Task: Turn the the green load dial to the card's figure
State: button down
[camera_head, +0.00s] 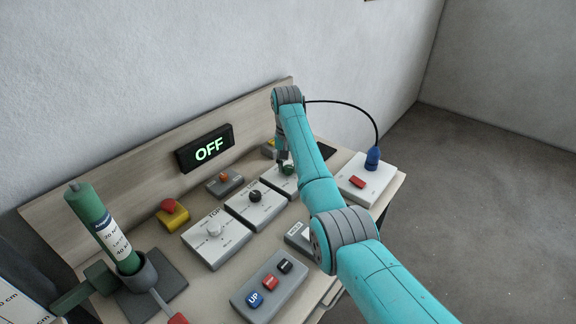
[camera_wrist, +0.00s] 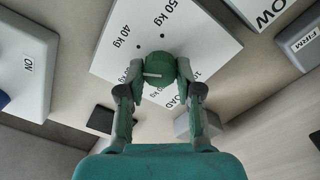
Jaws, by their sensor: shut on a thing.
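The green load dial (camera_wrist: 158,66) sits on a white panel (camera_wrist: 205,50) printed with kg marks. My gripper (camera_wrist: 159,76) is shut on the dial, one finger on each side. The dial's white pointer line points left in the wrist view. The 40 kg and 50 kg marks are clear; other kg marks and the word LOAD are partly covered by the dial and fingers. In the head view the green dial (camera_head: 288,169) shows just below my gripper. A white card (camera_head: 22,301) with cm figures is cut off at the lower left; no kg figure can be read on it.
An OFF display (camera_head: 205,149) stands at the back. A black dial (camera_head: 255,196) and a white dial (camera_head: 213,231) sit on panels left of my arm. A red switch box (camera_head: 365,180) with a blue cable plug is to the right. A green cylinder (camera_head: 103,228) leans in a holder.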

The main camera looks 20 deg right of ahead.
aim_at(288, 167)
jog(key=m, duration=0.5)
dwell(0.6)
jog(key=c, duration=0.8)
grip_release()
jog(key=shift+o, duration=0.2)
jog(key=shift+r, duration=3.7)
